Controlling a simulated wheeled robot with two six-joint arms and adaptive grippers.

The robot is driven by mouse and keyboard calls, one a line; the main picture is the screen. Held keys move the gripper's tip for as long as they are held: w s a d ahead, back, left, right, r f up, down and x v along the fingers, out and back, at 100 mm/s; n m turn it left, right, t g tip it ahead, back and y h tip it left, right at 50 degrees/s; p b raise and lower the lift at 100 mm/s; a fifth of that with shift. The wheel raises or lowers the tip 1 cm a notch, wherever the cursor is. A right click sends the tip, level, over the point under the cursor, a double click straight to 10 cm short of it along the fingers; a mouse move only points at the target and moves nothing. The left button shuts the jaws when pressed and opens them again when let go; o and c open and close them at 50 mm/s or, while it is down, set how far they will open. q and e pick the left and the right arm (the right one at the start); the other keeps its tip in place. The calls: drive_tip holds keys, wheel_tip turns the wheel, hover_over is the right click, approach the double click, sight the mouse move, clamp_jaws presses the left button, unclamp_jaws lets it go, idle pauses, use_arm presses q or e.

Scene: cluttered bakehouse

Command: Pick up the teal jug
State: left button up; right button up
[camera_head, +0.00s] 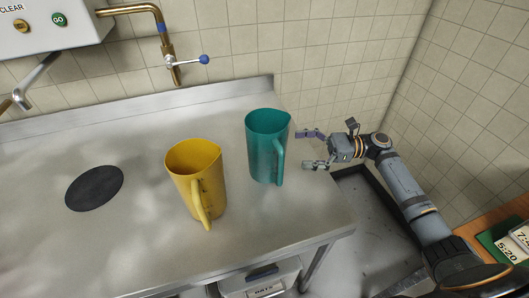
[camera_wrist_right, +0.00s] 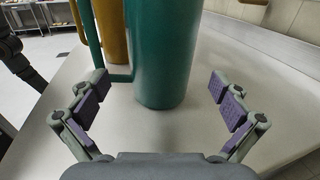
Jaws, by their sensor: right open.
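The teal jug (camera_head: 261,147) stands upright on the metal table, its handle facing right and toward the front in the head view. My right gripper (camera_head: 309,149) is open just to the right of the jug, its fingers pointing at it. In the right wrist view the jug (camera_wrist_right: 168,55) is ahead, with its lower body in the opening beyond the spread fingers (camera_wrist_right: 165,95) and its handle toward the left finger. I see no grip on it. The jug's top is cut off in that view. My left gripper is not in the head view.
A yellow jug (camera_head: 197,178) stands left of the teal one, and shows behind it in the wrist view (camera_wrist_right: 114,30). A black round mat (camera_head: 94,188) lies at the left. A brass tap (camera_head: 165,40) and tiled wall are behind. Bare table (camera_head: 130,245) lies in front.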

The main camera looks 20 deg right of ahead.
sight(271, 149)
drive_tip(key=x, duration=0.3)
drive_tip(key=shift+w+a+r, duration=0.1)
drive_tip(key=shift+a, duration=0.3)
drive_tip(key=shift+a+r+p, duration=0.1)
drive_tip(key=shift+a+p, duration=0.25)
drive_tip(key=shift+p, duration=0.05)
drive_tip(key=p+x, duration=0.1)
drive_tip(key=x, duration=0.3)
drive_tip(key=shift+w+a, duration=0.2)
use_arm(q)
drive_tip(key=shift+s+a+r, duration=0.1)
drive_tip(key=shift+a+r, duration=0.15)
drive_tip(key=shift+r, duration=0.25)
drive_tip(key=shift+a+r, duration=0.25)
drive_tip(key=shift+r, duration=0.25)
use_arm(e)
drive_tip(key=shift+d, duration=0.1)
drive_tip(key=shift+c, duration=1.2)
drive_tip(key=c, duration=0.7)
